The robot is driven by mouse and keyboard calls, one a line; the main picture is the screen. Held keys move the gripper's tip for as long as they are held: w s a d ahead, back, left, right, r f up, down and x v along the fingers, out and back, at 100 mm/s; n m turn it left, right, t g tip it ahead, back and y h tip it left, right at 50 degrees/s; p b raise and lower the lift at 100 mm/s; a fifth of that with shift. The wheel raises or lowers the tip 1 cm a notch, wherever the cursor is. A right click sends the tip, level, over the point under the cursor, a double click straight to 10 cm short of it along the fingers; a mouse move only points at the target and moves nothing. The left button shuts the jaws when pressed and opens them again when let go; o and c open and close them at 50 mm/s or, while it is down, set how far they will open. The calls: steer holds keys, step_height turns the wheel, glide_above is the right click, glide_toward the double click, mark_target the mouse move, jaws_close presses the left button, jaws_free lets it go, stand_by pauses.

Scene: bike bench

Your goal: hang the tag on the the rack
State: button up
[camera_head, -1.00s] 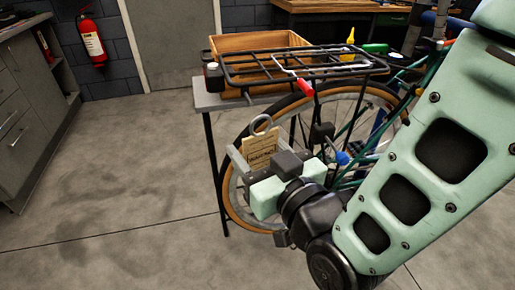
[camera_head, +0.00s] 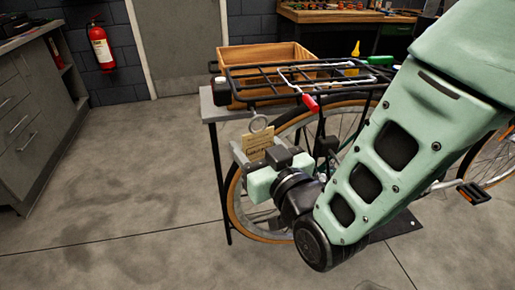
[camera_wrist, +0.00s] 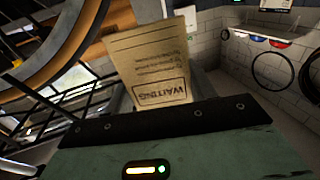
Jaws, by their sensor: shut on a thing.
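The black wire rack (camera_head: 262,84) sits over the bicycle's rear wheel. The gripper hides part of the wheel.
A grey table (camera_head: 214,104) holds a wooden crate (camera_head: 242,54) behind the rack. The bicycle wheel (camera_head: 236,208) stands close behind my gripper. A yellow bottle (camera_head: 354,52) is farther back. The floor at left is clear.

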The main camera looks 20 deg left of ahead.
steer(key=shift+w+a+p, duration=0.2)
steer(key=shift+w+a, duration=0.15)
steer(key=shift+w, duration=0.2)
steer(key=shift+w+a+p, duration=0.15)
steer(key=shift+w+a, duration=0.15)
steer(key=shift+w, duration=0.2)
steer(key=shift+w+a+f+b, duration=0.35)
steer(key=shift+w+f+b, duration=0.2)
steer(key=shift+b, duration=0.25)
steer(key=shift+r, duration=0.1)
steer(key=o, duration=1)
steer(key=shift+o, duration=0.2)
